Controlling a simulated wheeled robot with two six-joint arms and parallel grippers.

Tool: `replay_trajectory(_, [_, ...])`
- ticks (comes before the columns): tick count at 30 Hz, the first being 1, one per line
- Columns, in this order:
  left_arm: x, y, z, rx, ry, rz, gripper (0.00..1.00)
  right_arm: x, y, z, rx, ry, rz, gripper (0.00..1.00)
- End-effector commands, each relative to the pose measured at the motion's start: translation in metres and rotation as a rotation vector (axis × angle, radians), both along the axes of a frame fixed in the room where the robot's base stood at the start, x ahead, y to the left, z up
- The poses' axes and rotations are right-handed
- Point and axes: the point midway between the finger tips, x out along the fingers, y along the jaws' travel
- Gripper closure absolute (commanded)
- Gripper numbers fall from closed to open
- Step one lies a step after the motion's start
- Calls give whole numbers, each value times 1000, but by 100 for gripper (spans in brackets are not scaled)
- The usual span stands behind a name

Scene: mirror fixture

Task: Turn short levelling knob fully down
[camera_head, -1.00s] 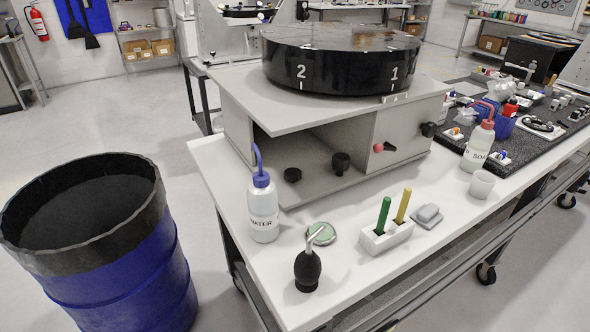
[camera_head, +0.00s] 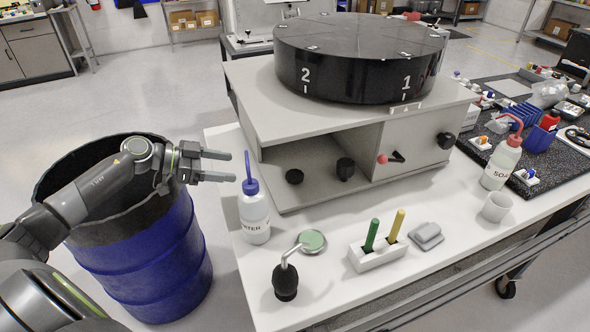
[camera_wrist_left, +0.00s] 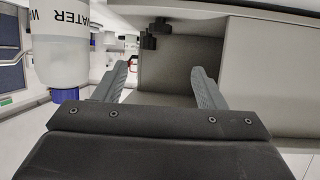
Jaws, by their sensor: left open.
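The short levelling knob (camera_head: 294,176) is a low, round black knob on the floor of the grey fixture's open compartment. A taller black knob (camera_head: 345,168) stands to its right. My left gripper (camera_head: 233,166) is open and empty, left of the fixture and above the table's left edge, level with the top of the water bottle. It points right and is apart from both knobs. The left wrist view is upside down; its open fingers (camera_wrist_left: 160,68) have nothing between them, and dark knobs (camera_wrist_left: 149,40) overlap beyond them. I cannot tell them apart there.
A water bottle (camera_head: 254,216) with a blue spout stands close to my left gripper. A black turntable (camera_head: 350,65) sits on the grey fixture (camera_head: 425,142). A blue drum (camera_head: 150,262) is under my left arm. A blower (camera_head: 285,282) and green-lidded tin (camera_head: 312,240) stand in front.

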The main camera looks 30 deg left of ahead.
Motion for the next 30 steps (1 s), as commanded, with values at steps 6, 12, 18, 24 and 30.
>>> replay_trajectory(6, [11, -13, -5, -2, 2, -4, 36, -2, 10, 3, 12, 3, -4, 48])
replay_trajectory(12, [32, -35, -16, -6, 2, -2, 36, -7, 13, 8, 16, 10, -7, 48])
replay_trajectory(18, [53, -57, -29, -5, 2, -2, 36, -6, 9, 15, 11, 9, -5, 48])
replay_trajectory(24, [76, -83, -43, -5, 4, -3, 36, -6, 4, 21, 6, 8, -3, 48])
replay_trajectory(30, [97, -104, -57, -4, 4, -1, 36, -5, 4, 24, 6, 6, -3, 48])
